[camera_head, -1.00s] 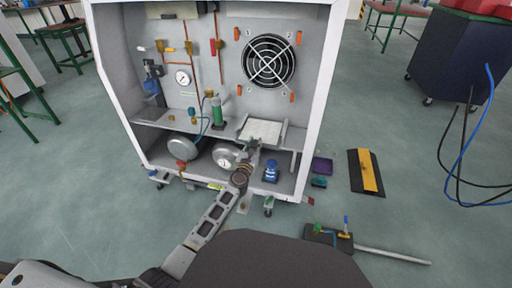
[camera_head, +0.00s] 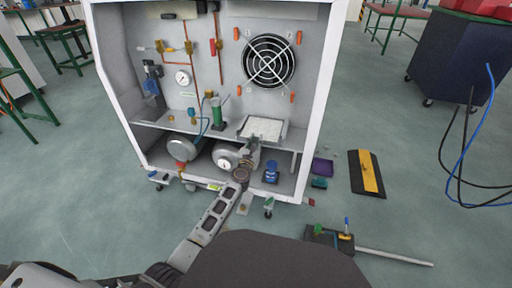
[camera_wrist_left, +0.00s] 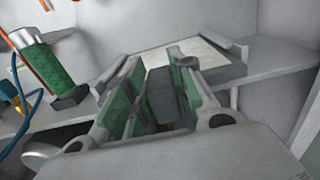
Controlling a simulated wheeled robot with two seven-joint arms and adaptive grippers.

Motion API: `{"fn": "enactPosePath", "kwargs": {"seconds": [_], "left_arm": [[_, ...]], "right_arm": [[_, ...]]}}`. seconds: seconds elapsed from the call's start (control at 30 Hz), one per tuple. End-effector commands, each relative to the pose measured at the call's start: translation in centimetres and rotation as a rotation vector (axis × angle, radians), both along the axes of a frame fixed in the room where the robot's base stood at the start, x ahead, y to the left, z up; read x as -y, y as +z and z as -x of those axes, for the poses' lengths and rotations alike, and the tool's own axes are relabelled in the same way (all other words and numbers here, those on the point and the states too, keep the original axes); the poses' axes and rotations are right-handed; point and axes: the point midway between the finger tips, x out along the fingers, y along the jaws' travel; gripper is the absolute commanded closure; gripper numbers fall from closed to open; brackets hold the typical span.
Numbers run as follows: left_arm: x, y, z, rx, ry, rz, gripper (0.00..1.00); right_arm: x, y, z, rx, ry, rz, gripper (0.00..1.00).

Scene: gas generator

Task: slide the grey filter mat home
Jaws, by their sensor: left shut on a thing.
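The grey filter mat (camera_head: 263,128) is a pale flat panel lying in a shallow frame on the cabinet's middle shelf, below the round fan. It also shows in the left wrist view (camera_wrist_left: 203,52), beyond the fingers. My left gripper (camera_head: 251,146) is at the front edge of the mat, reaching in from below. In the left wrist view its green-padded fingers (camera_wrist_left: 158,92) are shut on a dark grey block at the mat's near side. The fingers hide how that block joins the mat. My right gripper is not in view.
A green cylinder (camera_head: 217,114) stands on the shelf left of the mat. Silver tanks (camera_head: 226,155) and a blue item (camera_head: 271,171) sit on the cabinet floor below. The cabinet's right wall (camera_head: 318,100) bounds the space.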

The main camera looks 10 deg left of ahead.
Motion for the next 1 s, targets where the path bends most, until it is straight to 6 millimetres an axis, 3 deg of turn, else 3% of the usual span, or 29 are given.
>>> {"fn": "enactPosePath", "kwargs": {"seconds": [0.03, 0.5, 0.53, 0.7, 1.0], "left_arm": [[-0.07, -1.41, 0.33, -0.021, -0.001, -0.001, 1.00], [-0.09, -1.37, 0.32, -0.020, 0.000, -0.003, 1.00], [-0.09, -1.37, 0.32, -0.020, 0.000, -0.003, 0.73], [-0.10, -1.30, 0.30, -0.019, 0.001, -0.003, 0.51], [-0.06, -0.97, 0.20, -0.015, 0.001, -0.002, 0.50]], "right_arm": [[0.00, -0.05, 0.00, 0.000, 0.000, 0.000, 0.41], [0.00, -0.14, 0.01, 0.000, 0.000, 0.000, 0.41], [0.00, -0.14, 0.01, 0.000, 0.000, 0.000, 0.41], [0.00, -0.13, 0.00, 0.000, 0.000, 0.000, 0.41], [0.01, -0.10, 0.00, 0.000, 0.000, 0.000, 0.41]]}}
